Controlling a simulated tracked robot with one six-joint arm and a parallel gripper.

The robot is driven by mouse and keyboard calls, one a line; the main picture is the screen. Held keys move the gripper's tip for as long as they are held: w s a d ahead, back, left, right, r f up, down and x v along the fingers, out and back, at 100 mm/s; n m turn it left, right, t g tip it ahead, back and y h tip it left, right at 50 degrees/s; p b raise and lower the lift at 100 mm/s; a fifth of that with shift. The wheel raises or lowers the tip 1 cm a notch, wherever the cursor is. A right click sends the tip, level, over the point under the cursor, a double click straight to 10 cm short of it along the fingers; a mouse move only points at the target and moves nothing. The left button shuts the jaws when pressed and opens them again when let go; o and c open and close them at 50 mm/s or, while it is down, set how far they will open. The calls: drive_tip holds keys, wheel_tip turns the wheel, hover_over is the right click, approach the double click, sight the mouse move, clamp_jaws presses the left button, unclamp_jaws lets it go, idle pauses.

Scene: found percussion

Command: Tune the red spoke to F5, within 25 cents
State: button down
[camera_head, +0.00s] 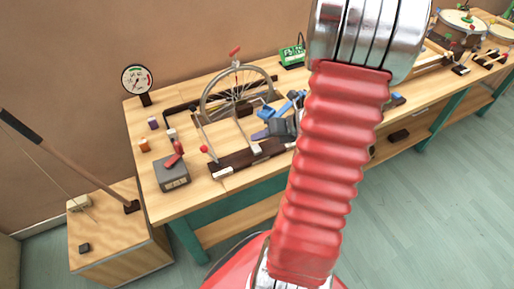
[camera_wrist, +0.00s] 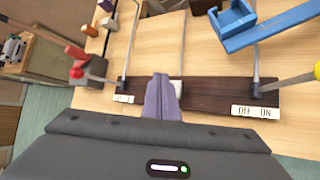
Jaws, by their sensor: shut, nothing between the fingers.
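A spoked wheel (camera_head: 238,97) stands upright on the bench in the head view, with a small red piece (camera_head: 234,51) above its rim. Its spokes are thin, and I cannot tell which one is red. A green box with a display (camera_head: 291,56) stands behind it to the right; its reading is too small to make out. My gripper (camera_wrist: 162,98) is shut and empty in the wrist view, its purple-grey fingers over a dark wooden bar (camera_wrist: 205,95). The wheel is not clearly seen in the wrist view.
The dark bar carries an "Off ON" label (camera_wrist: 255,112). A blue holder (camera_wrist: 236,22) is at the upper right. A grey box with a red lever (camera_head: 174,158) and a round dial (camera_head: 138,80) are left of the wheel. My red arm hides part of the bench.

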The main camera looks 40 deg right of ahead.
drive_tip(key=shift+r, duration=1.35)
